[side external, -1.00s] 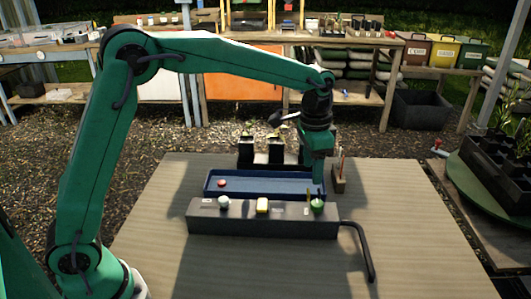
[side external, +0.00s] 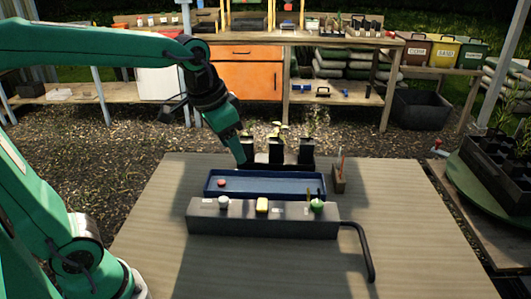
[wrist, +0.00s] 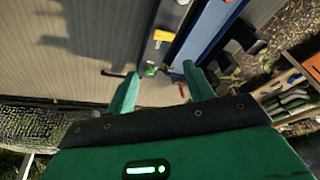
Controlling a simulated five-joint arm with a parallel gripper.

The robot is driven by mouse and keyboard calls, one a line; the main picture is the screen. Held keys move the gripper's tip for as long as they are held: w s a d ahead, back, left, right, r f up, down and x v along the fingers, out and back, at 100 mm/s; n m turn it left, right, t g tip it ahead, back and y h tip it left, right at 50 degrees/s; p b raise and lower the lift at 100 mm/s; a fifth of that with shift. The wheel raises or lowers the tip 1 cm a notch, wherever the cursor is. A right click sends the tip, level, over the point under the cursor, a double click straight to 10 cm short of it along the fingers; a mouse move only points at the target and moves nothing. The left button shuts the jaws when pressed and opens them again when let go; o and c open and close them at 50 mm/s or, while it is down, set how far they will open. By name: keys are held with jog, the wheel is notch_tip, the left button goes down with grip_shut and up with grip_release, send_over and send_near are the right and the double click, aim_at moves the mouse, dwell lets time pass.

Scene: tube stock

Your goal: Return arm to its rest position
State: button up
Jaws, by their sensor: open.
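My gripper (side external: 243,160) is raised near the back left of the table, close to the dark plant pots in the side view. In the wrist view its two green fingers (wrist: 160,90) stand apart with nothing between them. The dark grey block (side external: 262,223) lies across the table with a white knob (side external: 223,202), a yellow piece (side external: 262,205) and a green knob (side external: 317,206) on top.
Several seedling pots (side external: 276,152) stand at the table's back edge. A small wooden holder (side external: 339,180) is right of the tray. A black hose (side external: 364,250) curves off the block's right end. The table's front and right (side external: 420,230) are clear.

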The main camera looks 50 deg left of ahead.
jog(key=s+a+f+n+t, duration=0.2)
jog(key=s, duration=0.8)
jog(key=shift+a+f, duration=0.35)
jog(key=shift+a, duration=0.05)
jog(key=shift+s, duration=0.1)
dwell(0.4)
